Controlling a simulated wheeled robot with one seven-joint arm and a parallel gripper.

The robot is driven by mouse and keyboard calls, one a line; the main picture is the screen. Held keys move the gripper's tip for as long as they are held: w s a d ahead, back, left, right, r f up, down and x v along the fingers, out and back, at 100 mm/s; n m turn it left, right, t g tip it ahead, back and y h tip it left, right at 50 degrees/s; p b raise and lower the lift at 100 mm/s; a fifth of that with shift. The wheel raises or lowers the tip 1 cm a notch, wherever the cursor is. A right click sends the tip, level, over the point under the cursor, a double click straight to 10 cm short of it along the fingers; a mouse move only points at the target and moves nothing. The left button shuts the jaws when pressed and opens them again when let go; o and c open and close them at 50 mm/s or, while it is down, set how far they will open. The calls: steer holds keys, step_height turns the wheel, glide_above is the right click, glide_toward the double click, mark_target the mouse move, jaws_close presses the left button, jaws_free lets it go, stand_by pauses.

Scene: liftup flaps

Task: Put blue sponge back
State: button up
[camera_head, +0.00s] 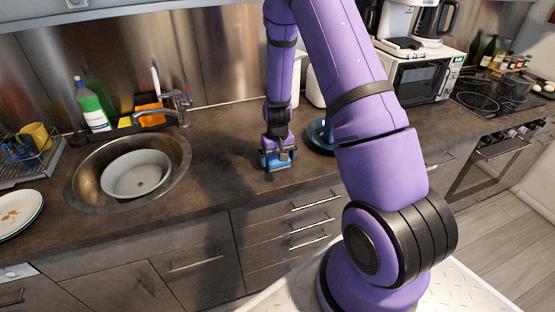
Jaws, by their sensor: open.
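The blue sponge (267,160) lies on the brown countertop, right of the sink. My gripper (279,158) points down at it, with its fingers open at the sponge. The fingers cover part of the sponge, and I cannot tell whether they touch it. An orange holder (149,112) stands behind the sink, with a yellow item (124,122) beside it.
A round metal sink (88,190) holds a pale bowl (137,174). The faucet (180,104) rises at its back right. A green bottle (92,108) stands behind. A dark blue bowl (318,136) sits right of my gripper, partly hidden by my arm.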

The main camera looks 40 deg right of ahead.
step_height(320, 180, up, 12)
step_height(320, 180, up, 9)
steer(key=t, duration=0.1)
glide_above(277, 158)
steer(key=s+a, duration=0.2)
steer(key=a, duration=0.2)
steer(key=s+a+r+n+t, duration=0.1)
steer(key=s+a+r, duration=0.15)
steer(key=r, duration=0.25)
steer(key=s+a+r+n+t, duration=0.1)
steer(key=s+r, duration=0.3)
steer(key=r, duration=0.1)
steer(key=s+a+r+t, duration=0.1)
steer(key=s+a+r, duration=0.1)
steer(key=s+r, duration=0.3)
steer(key=s+a+r+n+t, duration=0.1)
steer(key=s+a+r, duration=0.2)
steer(key=s, duration=1)
steer(key=shift+a+r, duration=0.15)
steer(key=shift+r, duration=0.85)
steer(key=shift+w, duration=0.1)
